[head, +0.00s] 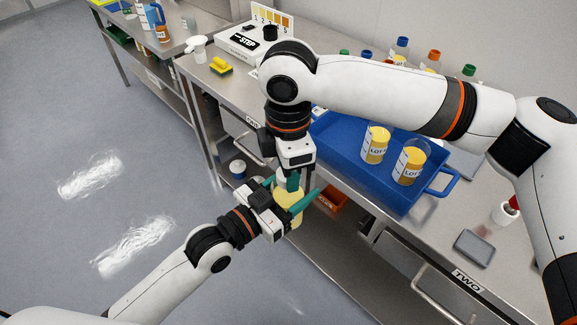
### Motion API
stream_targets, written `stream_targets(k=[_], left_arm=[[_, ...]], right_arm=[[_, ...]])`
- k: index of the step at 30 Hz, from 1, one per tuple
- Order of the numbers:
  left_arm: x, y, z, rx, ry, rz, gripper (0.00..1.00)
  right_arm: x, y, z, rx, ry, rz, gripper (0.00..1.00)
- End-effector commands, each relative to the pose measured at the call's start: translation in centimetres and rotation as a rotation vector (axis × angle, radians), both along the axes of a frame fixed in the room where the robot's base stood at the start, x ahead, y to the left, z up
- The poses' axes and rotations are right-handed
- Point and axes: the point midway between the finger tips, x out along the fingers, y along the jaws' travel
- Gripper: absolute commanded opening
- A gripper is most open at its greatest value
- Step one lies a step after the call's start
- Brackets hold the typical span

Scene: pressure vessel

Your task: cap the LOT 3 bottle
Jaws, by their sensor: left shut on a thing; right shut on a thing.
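My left gripper (287,193) is shut around a bottle with yellow contents (293,212), held upright in front of the table's edge. Its label is not visible, so I cannot tell its lot. My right gripper (291,182) points down right over the bottle's mouth. It is shut on a small pale cap (281,176), mostly hidden by the fingers. I cannot tell whether the cap sits on the neck. Two uncapped-looking bottles labelled LOT, a left one (375,146) and a right one (411,163), stand in the blue tray (335,155); their numbers are unclear.
Several bottles with coloured caps (402,45) stand behind my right arm. A grey dish (474,247) and a small red-topped container (506,211) lie at the right of the table. An orange bin (331,201) is below.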

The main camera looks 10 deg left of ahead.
Motion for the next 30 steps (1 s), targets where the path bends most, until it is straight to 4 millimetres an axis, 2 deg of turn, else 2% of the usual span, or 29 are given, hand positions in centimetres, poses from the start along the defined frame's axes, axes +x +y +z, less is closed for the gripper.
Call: stream_targets(k=[6,12,17,18,22,30], left_arm=[[-0.03,-0.03,0.02,-0.001,-0.001,-0.001,0.0],[-0.03,-0.04,0.02,0.0,0.0,-0.001,0.0],[-0.04,-0.05,0.02,0.0,0.0,-0.001,0.0],[-0.05,-0.05,0.02,0.0,0.0,-0.001,0.0],[-0.04,-0.05,0.02,-0.001,-0.001,-0.001,0.0],[-0.02,-0.02,0.03,-0.001,-0.001,0.0,0.0]], right_arm=[[-0.05,0.08,-0.04,0.002,0.001,-0.472,0.1],[-0.06,0.07,-0.06,0.0,0.0,-0.841,0.1],[-0.01,0.05,-0.03,0.001,-0.002,-0.852,0.1],[-0.01,0.05,-0.03,0.001,-0.002,-0.852,0.42],[-0.01,0.05,-0.03,0.001,-0.002,-0.851,0.63],[-0.02,0.04,0.03,0.0,-0.002,-0.849,0.63]])
